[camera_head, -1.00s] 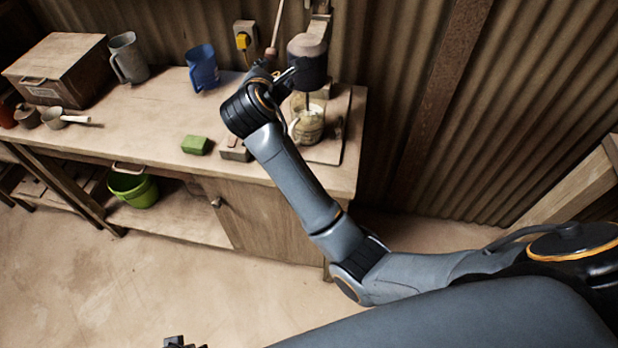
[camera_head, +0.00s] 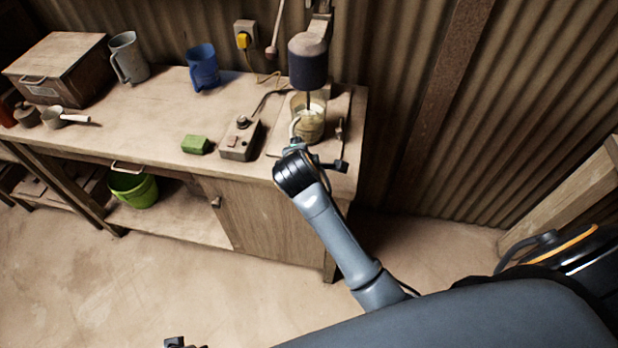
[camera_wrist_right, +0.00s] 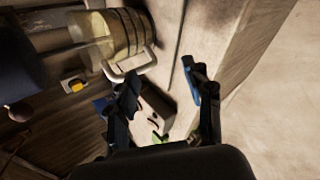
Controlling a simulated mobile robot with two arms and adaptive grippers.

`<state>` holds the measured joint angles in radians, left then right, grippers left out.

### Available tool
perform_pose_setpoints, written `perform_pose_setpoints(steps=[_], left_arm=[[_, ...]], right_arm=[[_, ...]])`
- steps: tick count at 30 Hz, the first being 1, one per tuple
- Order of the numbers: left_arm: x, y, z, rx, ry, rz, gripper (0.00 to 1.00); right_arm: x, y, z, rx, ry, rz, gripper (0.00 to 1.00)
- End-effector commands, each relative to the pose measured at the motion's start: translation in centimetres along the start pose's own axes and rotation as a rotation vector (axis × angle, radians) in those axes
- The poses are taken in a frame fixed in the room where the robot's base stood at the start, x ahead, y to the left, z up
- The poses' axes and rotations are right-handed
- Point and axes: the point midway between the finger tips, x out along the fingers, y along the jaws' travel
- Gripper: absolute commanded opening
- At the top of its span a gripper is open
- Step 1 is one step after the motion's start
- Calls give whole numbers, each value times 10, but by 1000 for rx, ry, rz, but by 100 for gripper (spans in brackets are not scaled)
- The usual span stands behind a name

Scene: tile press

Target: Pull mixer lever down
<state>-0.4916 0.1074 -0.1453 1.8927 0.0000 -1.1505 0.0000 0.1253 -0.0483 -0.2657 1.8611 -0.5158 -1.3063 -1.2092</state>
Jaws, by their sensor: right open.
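The mixer (camera_head: 308,62) stands at the right end of the workbench, its dark head above a pale jug (camera_head: 308,120) with its shaft reaching in. A thin lever (camera_head: 277,28) with a rounded end hangs at the mixer's left. My right gripper (camera_head: 317,157) is open and empty at the bench's front edge, in front of the jug and well below the lever. In the right wrist view its fingers (camera_wrist_right: 163,80) are spread, with the jug (camera_wrist_right: 125,32) and its handle beyond them. My left gripper (camera_head: 180,343) barely shows at the bottom edge; its jaws are unclear.
A grey control box (camera_head: 240,140) and a green block (camera_head: 196,145) lie left of the jug. A blue jug (camera_head: 203,68), a grey jug (camera_head: 124,58) and a wooden box (camera_head: 60,68) stand farther left. Corrugated wall closes the back. The bench's middle is clear.

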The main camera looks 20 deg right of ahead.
Motion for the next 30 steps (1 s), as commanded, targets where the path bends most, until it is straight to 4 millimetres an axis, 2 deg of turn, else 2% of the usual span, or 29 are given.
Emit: perform_pose_setpoints(steps=[1, 6, 12, 30], left_arm=[[1, 0, 0, 0, 0, 0, 40], [2, 0, 0, 0, 0, 0, 40], [2, 0, 0, 0, 0, 0, 40], [2, 0, 0, 0, 0, 0, 40]], right_arm=[[2, -11, 1, 29, 6, -17, 51], [4, -39, 3, 129, 25, -64, 51], [4, -57, 3, 198, 36, -96, 51], [5, -61, 4, 214, 39, -104, 51]])
